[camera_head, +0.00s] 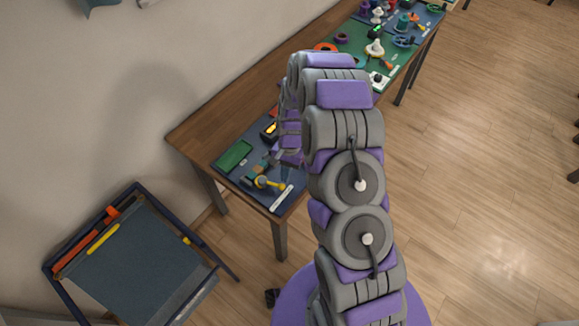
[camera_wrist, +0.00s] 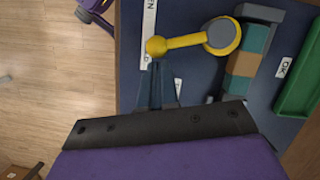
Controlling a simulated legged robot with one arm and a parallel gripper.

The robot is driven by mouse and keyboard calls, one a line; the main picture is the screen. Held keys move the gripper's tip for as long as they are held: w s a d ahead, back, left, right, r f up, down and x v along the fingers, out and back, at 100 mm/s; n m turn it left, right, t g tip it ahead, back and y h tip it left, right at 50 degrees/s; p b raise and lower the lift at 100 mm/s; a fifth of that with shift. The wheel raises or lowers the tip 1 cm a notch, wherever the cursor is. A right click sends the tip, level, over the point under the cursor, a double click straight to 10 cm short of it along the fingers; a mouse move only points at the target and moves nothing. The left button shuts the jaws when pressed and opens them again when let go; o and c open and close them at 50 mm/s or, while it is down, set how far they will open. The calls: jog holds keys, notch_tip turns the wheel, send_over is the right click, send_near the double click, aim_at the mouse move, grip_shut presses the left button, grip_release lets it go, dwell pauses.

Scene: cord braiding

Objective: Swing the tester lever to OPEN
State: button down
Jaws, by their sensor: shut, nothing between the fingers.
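The tester lever (camera_wrist: 186,41) is a yellow arm with a round knob at its left end in the wrist view. It runs left from a yellow-rimmed grey hub (camera_wrist: 221,36) on the tester body (camera_wrist: 246,62), banded teal and brown. The lever also shows in the head view (camera_head: 273,185) near the table's front corner.
A green tray (camera_wrist: 301,75) and a white OK label (camera_wrist: 283,68) lie right of the tester. Several coloured parts lie on the green mat (camera_head: 352,54) farther along the table. A small stand (camera_head: 137,260) is at the left.

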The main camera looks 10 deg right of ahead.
aim_at(283, 189)
jog(key=shift+s+a+r+m+p, duration=0.1)
jog(key=shift+s+r+m+p, duration=0.1)
jog(key=shift+s+m+p, duration=0.7)
jog(key=m+p, duration=0.1)
jog(key=s+m+y+p, duration=0.1)
jog(key=shift+s+a+m+t, duration=0.25)
jog(key=shift+a+m+t, duration=0.15)
jog(key=m, duration=0.1)
jog(key=s+a+m+p, duration=0.1)
jog(key=shift+s+f+m+t+p, duration=0.1)
jog(key=shift+s+m+t+p, duration=0.05)
jog(key=shift+m+t+p, duration=0.2)
jog(key=shift+s+a+m+t+p, duration=0.4)
jog(key=shift+a+m, duration=0.15)
jog(key=shift+m, duration=0.4)
jog(key=shift+s+a+f, duration=0.1)
jog(key=shift+s+a, duration=0.05)
jog(key=shift+a, duration=0.2)
